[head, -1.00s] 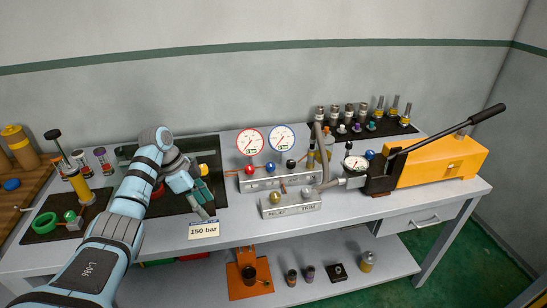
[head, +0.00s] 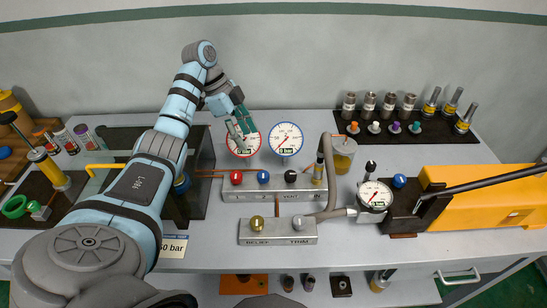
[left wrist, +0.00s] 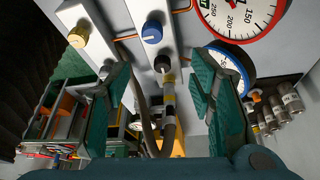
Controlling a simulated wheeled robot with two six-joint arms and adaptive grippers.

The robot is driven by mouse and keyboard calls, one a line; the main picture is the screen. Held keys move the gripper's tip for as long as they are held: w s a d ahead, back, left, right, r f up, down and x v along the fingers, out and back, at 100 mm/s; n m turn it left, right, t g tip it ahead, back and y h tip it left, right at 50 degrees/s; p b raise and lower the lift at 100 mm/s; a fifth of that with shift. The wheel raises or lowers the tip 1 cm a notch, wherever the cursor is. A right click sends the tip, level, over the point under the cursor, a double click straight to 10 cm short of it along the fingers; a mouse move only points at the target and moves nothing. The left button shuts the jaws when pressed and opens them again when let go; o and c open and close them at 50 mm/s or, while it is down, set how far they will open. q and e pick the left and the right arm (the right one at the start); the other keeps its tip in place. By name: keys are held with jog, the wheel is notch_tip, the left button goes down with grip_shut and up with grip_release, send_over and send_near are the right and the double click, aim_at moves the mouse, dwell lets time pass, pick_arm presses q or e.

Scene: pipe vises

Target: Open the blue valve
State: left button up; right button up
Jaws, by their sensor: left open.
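The blue valve knob (head: 263,177) sits on a grey manifold (head: 285,193) between a red knob (head: 236,178) and a black knob (head: 290,176). In the left wrist view the blue knob (left wrist: 152,32) is near the top middle, with the black knob (left wrist: 162,63) below it. My left gripper (head: 240,140) is open and empty in front of the red-rimmed gauge, above and slightly left of the blue knob. In the left wrist view its two green fingers (left wrist: 160,75) stand wide apart, with the knob apart from them. My right gripper is not in view.
The red-rimmed gauge (head: 243,141) and blue-rimmed gauge (head: 286,139) stand behind the manifold. A lower block (head: 278,236) with gold and silver knobs is in front. A grey hose (head: 328,178) and a yellow pump (head: 475,200) are at right. The bench front is fairly clear.

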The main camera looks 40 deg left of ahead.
pick_arm(q)
jog(key=b, duration=0.4)
send_near(263, 174)
jog(key=f, duration=0.2)
jog(key=x, duration=0.7)
jog(key=shift+w+d+r, duration=0.1)
jog(key=shift+w+d, duration=0.1)
jog(key=shift+w, duration=0.1)
jog(key=shift+s+r, duration=0.1)
jog(key=shift+s, duration=0.15)
jog(key=shift+c, duration=1)
jog(key=c, duration=1)
jog(key=shift+o, duration=0.2)
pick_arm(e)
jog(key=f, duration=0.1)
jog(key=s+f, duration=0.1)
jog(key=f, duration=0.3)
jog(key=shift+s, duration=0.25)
